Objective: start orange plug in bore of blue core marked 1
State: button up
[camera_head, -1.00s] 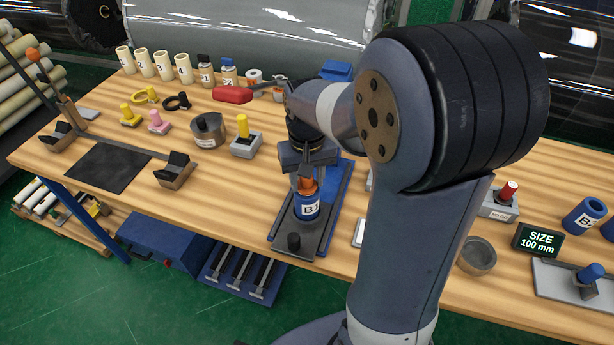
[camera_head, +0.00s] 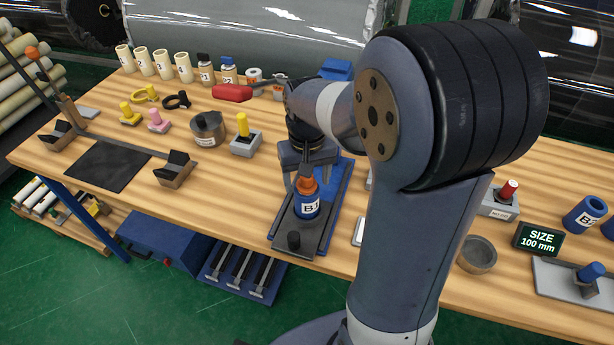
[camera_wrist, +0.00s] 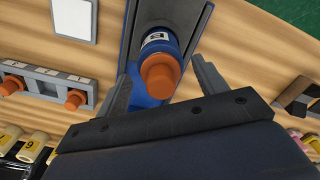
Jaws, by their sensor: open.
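The blue core (camera_head: 307,207) stands upright on a dark fixture on the bench, with a white label that seems to read B1. The orange plug (camera_head: 306,184) sits at the top of the core, in line with it. In the wrist view the plug (camera_wrist: 161,75) shows its round end over the core (camera_wrist: 153,46); how deep it sits I cannot tell. My gripper (camera_head: 305,172) is right above the core. In the wrist view its two fingers (camera_wrist: 164,83) are apart, one on each side of the plug, with a gap visible at least on the right.
A yellow plug in a grey block (camera_head: 243,136) and a metal cup (camera_head: 208,130) stand to the left. In the wrist view, more orange plugs (camera_wrist: 75,98) sit in a grey rack.

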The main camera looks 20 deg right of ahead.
notch_tip(320, 180, up, 11)
dwell(0.6)
jog(key=shift+f, duration=0.1)
notch_tip(320, 180, down, 11)
jog(key=shift+r, duration=0.4)
dwell(0.4)
